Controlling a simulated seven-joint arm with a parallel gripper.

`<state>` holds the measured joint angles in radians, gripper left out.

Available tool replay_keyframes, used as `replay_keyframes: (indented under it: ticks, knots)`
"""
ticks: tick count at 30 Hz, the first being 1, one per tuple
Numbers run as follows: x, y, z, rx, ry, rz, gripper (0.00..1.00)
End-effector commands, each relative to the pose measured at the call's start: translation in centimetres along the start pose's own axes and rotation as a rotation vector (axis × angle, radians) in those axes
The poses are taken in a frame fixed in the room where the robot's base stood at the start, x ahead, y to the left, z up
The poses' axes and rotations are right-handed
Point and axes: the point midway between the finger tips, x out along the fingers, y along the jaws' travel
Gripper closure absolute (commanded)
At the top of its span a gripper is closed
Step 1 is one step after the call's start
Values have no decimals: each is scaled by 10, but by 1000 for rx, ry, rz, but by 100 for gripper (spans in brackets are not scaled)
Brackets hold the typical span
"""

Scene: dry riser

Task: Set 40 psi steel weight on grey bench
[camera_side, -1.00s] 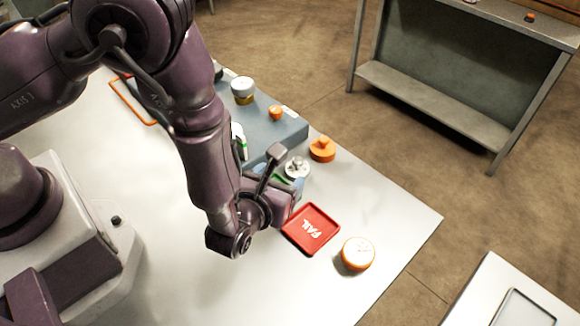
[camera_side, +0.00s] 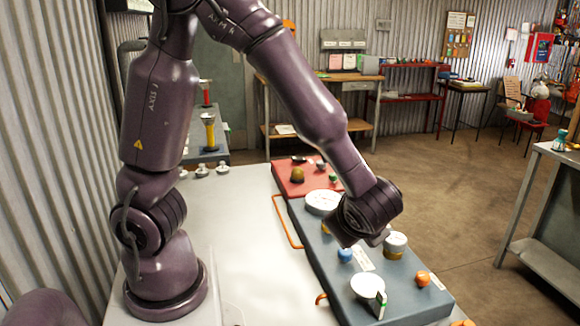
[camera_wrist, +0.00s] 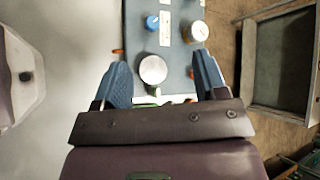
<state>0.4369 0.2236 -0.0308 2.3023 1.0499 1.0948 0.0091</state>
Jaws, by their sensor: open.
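My gripper (camera_wrist: 162,66) is open and empty in the wrist view, its two blue fingers apart. A round silver-topped piece (camera_wrist: 153,69) lies between the fingers in that view, below them and apart. In the side view it is the pale disc (camera_side: 367,285) with a green-and-white tag, at the near end of a blue-grey slab (camera_side: 318,262). It may be the steel weight; no 40 psi marking is readable. My gripper's fingers are hidden in the side view. A grey metal bench (camera_side: 561,222) with a lower shelf stands at right, and shows in the wrist view (camera_wrist: 289,58).
On the slab are a blue knob (camera_side: 345,255), a white-and-gold jar (camera_side: 396,243), an orange piece (camera_side: 422,279) and a white disc (camera_side: 322,203).

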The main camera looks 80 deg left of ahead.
Motion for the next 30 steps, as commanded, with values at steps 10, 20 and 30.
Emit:
replay_keyframes:
  ticks: [10,20,30]
  knots:
    - [-50,30,93,-890,340,446,34]
    - [-92,36,116,-1331,632,603,34]
    - [-95,36,116,-1351,650,612,34]
